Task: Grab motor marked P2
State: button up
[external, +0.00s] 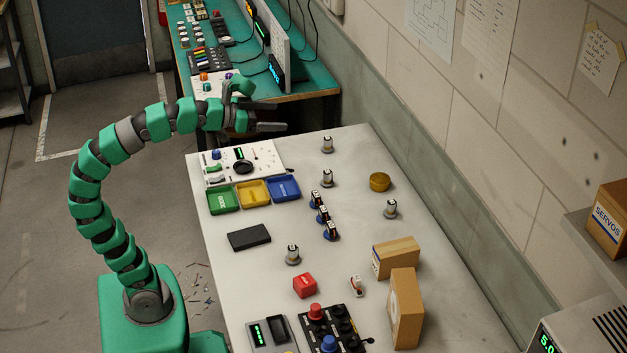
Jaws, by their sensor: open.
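My gripper (280,116) is open and empty, with its fingers pointing right above the far left end of the white bench. Several small silver cylinders with dark tops, likely motors, stand upright and apart: one at the far end (327,145), one nearer (327,179), one at right (390,209) and one nearer the front (292,255). Three dark parts with blue bases (322,214) stand in a close row at mid-bench. Markings are too small to read, so I cannot tell which is P2. The far cylinder is closest to my gripper, to its lower right in the picture.
Green (222,201), yellow (253,193) and blue (284,188) trays lie at left by a test panel (268,160). A black block (249,238), red cube (304,285), brass disc (380,182), two cartons (404,308) and a knob box (322,330) also occupy the bench.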

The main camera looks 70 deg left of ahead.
jog(key=c, duration=0.7)
jog(key=shift+c, duration=0.2)
